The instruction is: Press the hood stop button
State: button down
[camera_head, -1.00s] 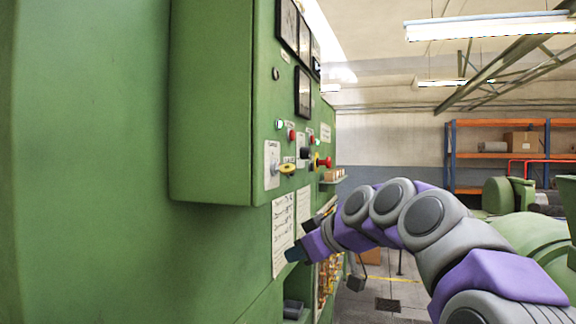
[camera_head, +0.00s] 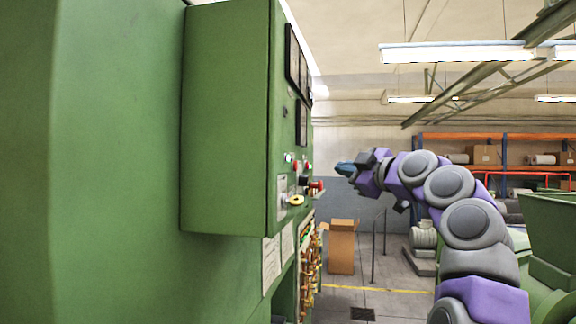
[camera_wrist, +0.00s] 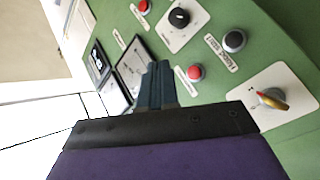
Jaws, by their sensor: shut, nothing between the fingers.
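The green control cabinet (camera_head: 225,120) stands at the left in the head view, its button face seen edge-on. In the wrist view a red button (camera_wrist: 194,73) sits just right of my fingertips, and another red button (camera_wrist: 144,6) is at the top. The labels are too blurred to tell which is the hood stop button. My gripper (camera_head: 342,169) is shut and empty, pointing at the cabinet face from the right with a gap to it. Its closed fingers also show in the wrist view (camera_wrist: 155,72). It touches no button.
A dark grey button (camera_wrist: 234,40), a black knob (camera_wrist: 179,18) and a yellow-red selector (camera_wrist: 271,98) surround the red button. In the head view a red knob (camera_head: 317,185) sticks out from the panel. A cardboard box (camera_head: 341,247) stands on the floor beyond.

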aim_at(295, 166)
jog(key=w+a, duration=0.2)
jog(key=a, duration=0.4)
jog(key=shift+w+p, duration=0.4)
dwell(2.0)
jog(key=shift+a+r, duration=0.15)
jog(key=shift+a, duration=0.1)
dwell(0.6)
jog(key=shift+a, duration=0.1)
